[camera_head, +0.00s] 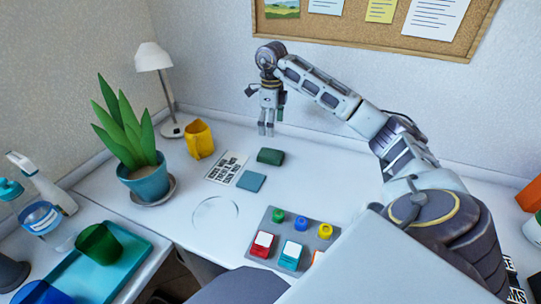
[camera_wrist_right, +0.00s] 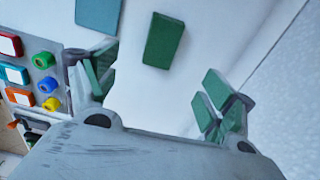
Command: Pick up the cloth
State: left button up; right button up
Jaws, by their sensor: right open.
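I cannot tell for certain which of the two is the cloth. My right gripper (camera_head: 266,130) hangs fingers down above the table, behind the green piece and apart from it. In the right wrist view my right gripper (camera_wrist_right: 160,88) is open and empty, with green finger pads. The green piece (camera_wrist_right: 163,40) shows beyond the fingers, the blue-teal square (camera_wrist_right: 98,14) left of it. My left gripper is not in view.
A printed card (camera_head: 227,168) lies left of the green piece. A yellow cup (camera_head: 199,139), lamp (camera_head: 155,62) and potted plant (camera_head: 148,182) stand left. A grey button panel (camera_head: 299,229) and a clear round disc (camera_head: 215,213) are in front. Right of the green piece is clear.

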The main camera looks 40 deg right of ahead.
jog(key=b, duration=0.2)
send_over(271, 154)
notch_tip(271, 154, down, 8)
jog(key=shift+d+r, duration=0.1)
jog(key=shift+f, duration=0.35)
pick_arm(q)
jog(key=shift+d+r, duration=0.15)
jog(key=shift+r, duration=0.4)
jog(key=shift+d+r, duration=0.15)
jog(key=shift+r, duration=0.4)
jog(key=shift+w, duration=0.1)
pick_arm(e)
jog(key=shift+f, duration=0.1)
